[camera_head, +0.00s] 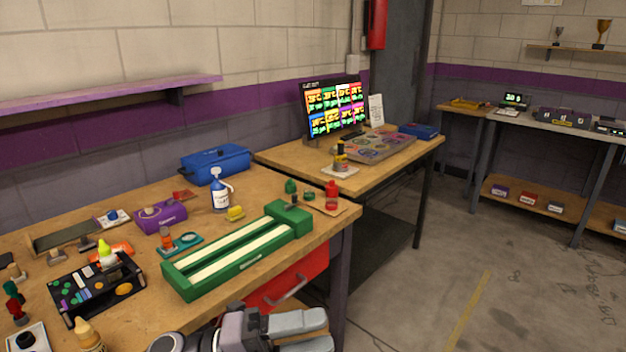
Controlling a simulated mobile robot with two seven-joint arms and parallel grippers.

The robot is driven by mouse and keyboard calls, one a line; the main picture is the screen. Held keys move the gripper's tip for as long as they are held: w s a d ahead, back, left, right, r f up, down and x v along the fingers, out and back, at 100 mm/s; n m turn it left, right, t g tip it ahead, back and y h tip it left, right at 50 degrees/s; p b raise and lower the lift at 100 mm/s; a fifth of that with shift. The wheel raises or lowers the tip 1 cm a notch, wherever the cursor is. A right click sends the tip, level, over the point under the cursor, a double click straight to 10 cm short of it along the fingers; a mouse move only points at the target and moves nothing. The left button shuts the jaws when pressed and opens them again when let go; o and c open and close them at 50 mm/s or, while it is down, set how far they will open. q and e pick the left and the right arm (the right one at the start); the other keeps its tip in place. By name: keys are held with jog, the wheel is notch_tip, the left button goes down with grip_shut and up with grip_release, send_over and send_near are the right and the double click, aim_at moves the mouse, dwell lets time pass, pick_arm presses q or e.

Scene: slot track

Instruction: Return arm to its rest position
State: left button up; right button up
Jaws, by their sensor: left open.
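My left gripper (300,334) shows at the bottom of the head view, in front of the near workbench's edge. Its two grey fingers are apart with nothing seen between them. It is clear of the items on the bench, and part of it is cut off by the frame. The green slot track (236,252) lies on the near workbench (140,275), behind and to the left of the gripper, with pale strips along its length. My right gripper is not in the view.
A red drawer (288,284) with a handle is under the bench close to the gripper. A blue toolbox (215,164), a white bottle (220,192) and a black tray (97,286) stand on the bench. A second table (280,155) holds a screen (335,108). Open floor lies at right.

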pick_arm(q)
jog(key=a+f+n+t+y, duration=1.3)
jog(key=f+n+t, duration=0.1)
jog(key=n, duration=1.1)
jog(key=s+a+f+n+g+y, duration=0.2)
jog(key=s+a+f+n+g, duration=0.1)
jog(key=s+f, duration=0.3)
jog(key=s+a+f+n+g+y, duration=0.2)
jog(key=s+a+f+n, duration=0.1)
jog(key=s+f, duration=0.3)
notch_tip(320, 180, down, 2)
jog(key=shift+a+n+g+y, duration=0.35)
jog(key=shift+n+g+y, duration=0.05)
jog(key=shift+n, duration=0.3)
